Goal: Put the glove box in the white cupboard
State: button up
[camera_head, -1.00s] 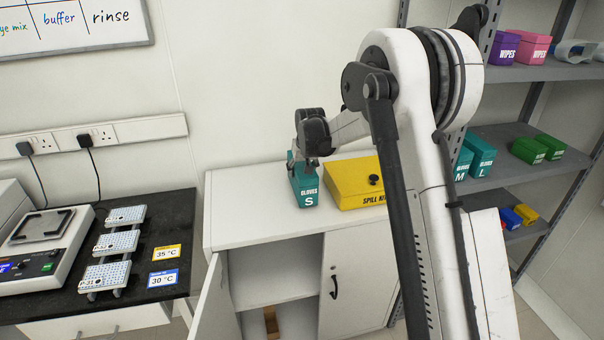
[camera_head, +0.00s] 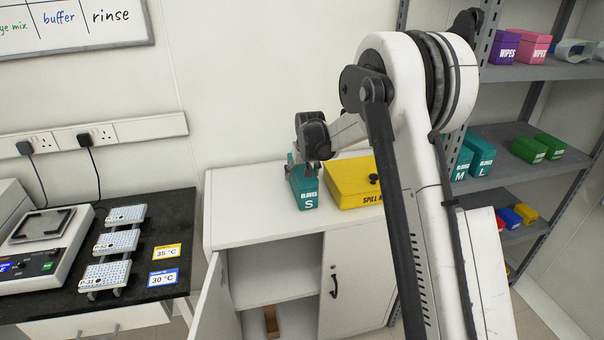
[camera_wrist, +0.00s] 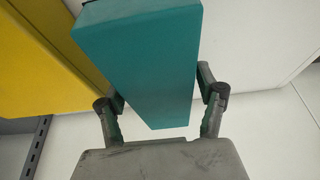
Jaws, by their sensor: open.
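The glove box (camera_head: 305,192), teal and marked "GLOVES S", stands upright on top of the white cupboard (camera_head: 240,222). My gripper (camera_head: 304,165) is over the box from above, with its fingers open. In the wrist view the box (camera_wrist: 145,60) lies between the two spread fingers (camera_wrist: 160,98); whether they touch it is not clear. The cupboard's left door (camera_head: 212,305) stands open, showing a shelf (camera_head: 275,291) inside. Its right door (camera_head: 355,285) is shut.
A yellow spill kit box (camera_head: 348,184) stands just right of the glove box. A brown object (camera_head: 271,322) is in the cupboard's lower compartment. Two other teal boxes, M (camera_head: 460,163) and L (camera_head: 481,157), are on the rack at right. The cupboard's upper compartment looks clear.

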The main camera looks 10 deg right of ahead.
jog(key=v, duration=1.2)
jog(key=shift+r, duration=0.1)
jog(key=s+r, duration=0.3)
jog(key=s, duration=0.8)
jog(key=s+a+r+t, duration=0.1)
jog(key=s+r, duration=0.2)
jog(key=s, duration=0.8)
jog(key=s+r, duration=0.4)
jog(key=s, duration=0.8)
jog(key=shift+a+t, duration=0.25)
jog(key=shift+t, duration=0.15)
jog(key=shift+o, duration=0.5)
jog(key=s+f, duration=0.5)
jog(key=s, duration=0.5)
jog(key=shift+t, duration=0.4)
jog(key=shift+a+r, duration=0.1)
